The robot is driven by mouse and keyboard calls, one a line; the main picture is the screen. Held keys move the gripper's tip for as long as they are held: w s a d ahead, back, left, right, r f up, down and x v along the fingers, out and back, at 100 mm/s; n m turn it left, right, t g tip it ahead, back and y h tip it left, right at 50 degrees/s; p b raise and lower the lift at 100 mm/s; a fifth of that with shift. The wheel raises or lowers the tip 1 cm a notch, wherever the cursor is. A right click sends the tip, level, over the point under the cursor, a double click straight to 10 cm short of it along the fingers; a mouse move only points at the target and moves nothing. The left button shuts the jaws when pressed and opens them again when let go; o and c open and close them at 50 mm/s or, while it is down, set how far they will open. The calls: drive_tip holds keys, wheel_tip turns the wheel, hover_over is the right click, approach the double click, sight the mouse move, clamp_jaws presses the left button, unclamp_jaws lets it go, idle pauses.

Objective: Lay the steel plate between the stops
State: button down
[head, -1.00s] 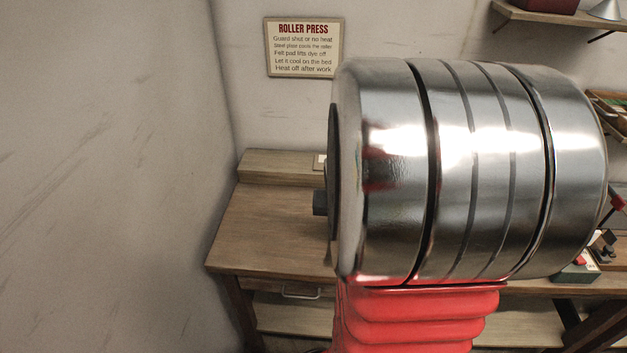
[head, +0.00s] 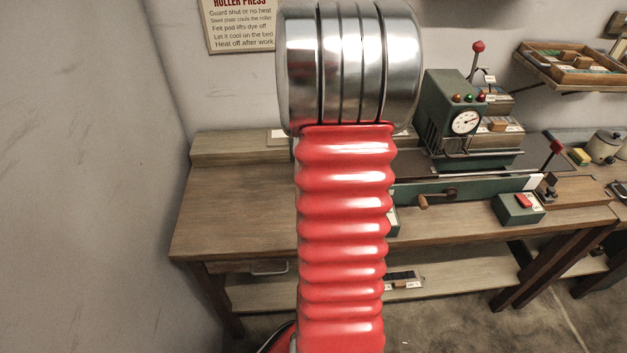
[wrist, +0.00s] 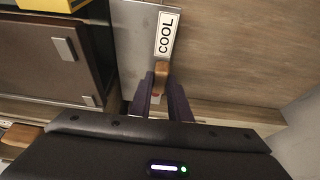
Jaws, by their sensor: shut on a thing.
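In the wrist view my gripper (wrist: 160,98) is shut on a small wooden grip (wrist: 161,74). A flat grey metal piece (wrist: 130,40), which looks like the steel plate, lies just beyond the fingertips. The wooden grip appears to be at its near end, but I cannot tell for sure that they are joined. A white label reading COOL (wrist: 165,36) is beside the grip. In the head view my arm hides the gripper and the plate. The green roller press (head: 450,115) stands on the bench at right.
The wooden bench (head: 235,215) is clear at left.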

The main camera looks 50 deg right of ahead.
drive_tip(key=shift+f, duration=0.45)
wheel_tip(320, 180, down, 3)
drive_tip(key=shift+f, duration=0.2)
drive_tip(key=shift+w+d+f, duration=0.1)
drive_tip(key=shift+d+f, duration=0.1)
drive_tip(key=shift+f, duration=0.15)
drive_tip(key=c, duration=1.6)
unclamp_jaws()
drive_tip(key=shift+c, duration=0.2)
drive_tip(key=v, duration=1.2)
